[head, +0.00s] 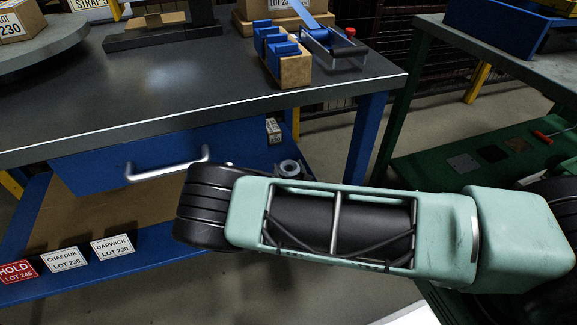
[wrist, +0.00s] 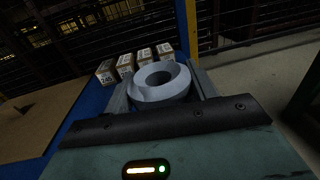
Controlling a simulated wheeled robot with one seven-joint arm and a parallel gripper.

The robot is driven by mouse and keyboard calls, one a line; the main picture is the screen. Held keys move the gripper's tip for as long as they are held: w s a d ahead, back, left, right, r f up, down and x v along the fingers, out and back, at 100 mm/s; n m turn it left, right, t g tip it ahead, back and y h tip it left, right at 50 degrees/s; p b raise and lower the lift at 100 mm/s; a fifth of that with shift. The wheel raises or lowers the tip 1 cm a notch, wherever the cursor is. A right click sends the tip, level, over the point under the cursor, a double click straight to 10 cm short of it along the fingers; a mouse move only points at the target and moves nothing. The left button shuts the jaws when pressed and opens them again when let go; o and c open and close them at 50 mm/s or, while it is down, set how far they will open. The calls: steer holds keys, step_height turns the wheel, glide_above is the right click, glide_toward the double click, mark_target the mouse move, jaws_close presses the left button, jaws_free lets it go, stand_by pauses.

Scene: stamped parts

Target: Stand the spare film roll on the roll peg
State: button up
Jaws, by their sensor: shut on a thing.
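The spare film roll (wrist: 161,84) is a pale grey ring with a dark central hole. In the wrist view it sits between the two fingers of my gripper (wrist: 160,93), which is shut on it. Its hole faces up toward the camera. In the head view, the film roll (head: 290,168) shows just past the end of my arm, over the blue lower shelf; my arm hides most of the gripper there. I cannot tell whether the roll touches the shelf. I cannot make out the roll peg in either view.
Several small labelled boxes (wrist: 125,66) stand on the blue shelf (head: 150,258) beyond the roll. The dark tabletop (head: 170,85) and a drawer (head: 130,150) lie above the shelf. A blue-topped holder (head: 285,60) and a device with a red knob (head: 335,45) stand on the table.

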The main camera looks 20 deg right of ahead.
steer(key=shift+f, duration=0.65)
steer(key=shift+p, duration=1.15)
stand_by(1.4)
steer(key=shift+f+b, duration=1.35)
steer(key=shift+f, duration=1.65)
steer(key=o, duration=1.1)
steer(key=shift+o, duration=0.2)
steer(key=s+a+p, duration=0.2)
steer(key=s+p, duration=0.3)
steer(key=s, duration=1.2)
steer(key=shift+s, duration=0.15)
steer(key=shift+a, duration=0.15)
